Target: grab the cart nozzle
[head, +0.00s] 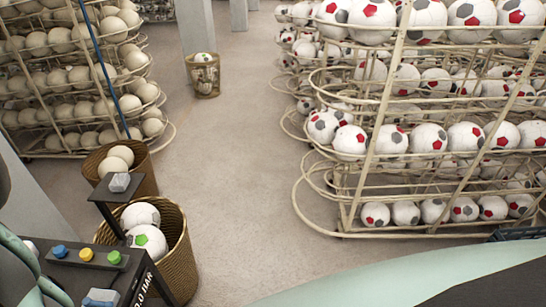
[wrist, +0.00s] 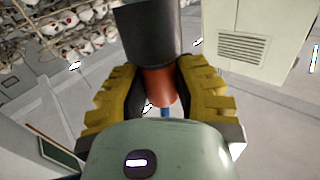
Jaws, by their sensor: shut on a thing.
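My gripper (wrist: 160,95) fills the lower middle of the wrist view, its yellow ridged fingers on either side of a part with a dark cylinder (wrist: 150,32) on top and an orange-red section (wrist: 159,86) below. This looks like the cart nozzle, and the fingers are shut on it. A thin blue piece shows just below the orange-red section. The gripper and the nozzle do not show in the head view. There, a dark panel (head: 87,270) with blue, yellow and green buttons stands at the lower left.
A rack of red-and-grey-patched balls (head: 345,195) stands at the right, a rack of plain balls (head: 75,85) at the left. Wicker baskets (head: 178,262) with balls stand near the panel. The floor (head: 235,160) between is clear. A pale vented cabinet (wrist: 255,30) is behind the nozzle.

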